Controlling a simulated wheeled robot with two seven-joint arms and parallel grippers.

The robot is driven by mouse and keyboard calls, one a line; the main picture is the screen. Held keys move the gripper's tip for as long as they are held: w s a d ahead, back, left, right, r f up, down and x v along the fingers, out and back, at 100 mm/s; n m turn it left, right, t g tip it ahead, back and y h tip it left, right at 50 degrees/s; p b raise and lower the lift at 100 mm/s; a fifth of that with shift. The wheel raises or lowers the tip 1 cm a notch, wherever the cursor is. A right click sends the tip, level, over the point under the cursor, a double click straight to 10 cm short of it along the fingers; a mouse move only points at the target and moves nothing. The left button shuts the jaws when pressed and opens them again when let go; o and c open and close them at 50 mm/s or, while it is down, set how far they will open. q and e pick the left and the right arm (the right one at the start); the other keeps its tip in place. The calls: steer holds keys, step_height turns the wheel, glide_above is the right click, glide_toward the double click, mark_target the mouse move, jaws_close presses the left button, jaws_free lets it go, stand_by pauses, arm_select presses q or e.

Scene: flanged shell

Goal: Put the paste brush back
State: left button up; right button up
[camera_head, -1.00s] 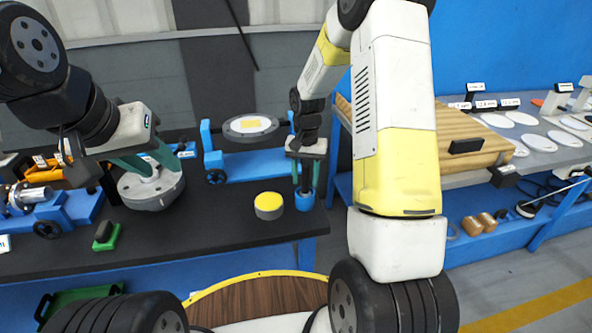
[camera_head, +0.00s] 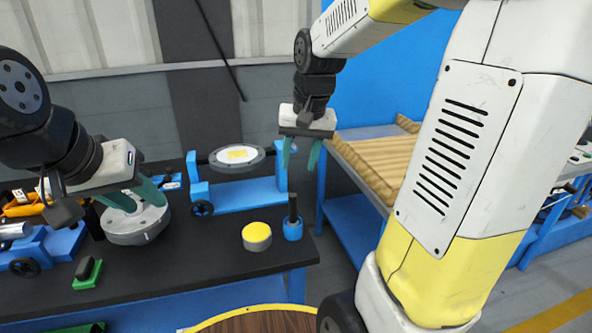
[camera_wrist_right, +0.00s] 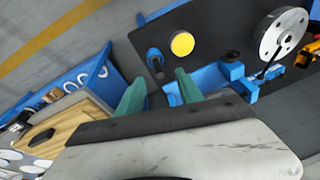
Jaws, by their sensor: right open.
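The paste brush (camera_head: 293,207) stands upright with its dark handle up in a small blue cup (camera_head: 292,232) at the right end of the black bench. The brush and cup also show in the right wrist view (camera_wrist_right: 154,58). My right gripper (camera_head: 301,164) is open and empty, above the cup and apart from the brush. My left gripper (camera_head: 143,203) is at the top of the grey flanged shell (camera_head: 138,228) on the left; whether its fingers are shut on the hub is unclear.
A yellow-topped round tin (camera_head: 257,236) stands left of the cup. Behind it is a blue stand (camera_head: 240,196) with a round plate. A black-and-green block (camera_head: 88,272) lies at the front left. A wooden board (camera_head: 378,165) is on the table to the right.

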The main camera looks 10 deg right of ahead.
steer(key=s+a+r+n+t+y, duration=0.1)
steer(key=s+r+n+t, duration=0.1)
steer(key=s, duration=1.2)
step_height(320, 180, up, 2)
steer(key=shift+a+r+n+t, duration=0.1)
steer(key=shift+a+n+t, duration=0.15)
steer(key=shift+t, duration=0.45)
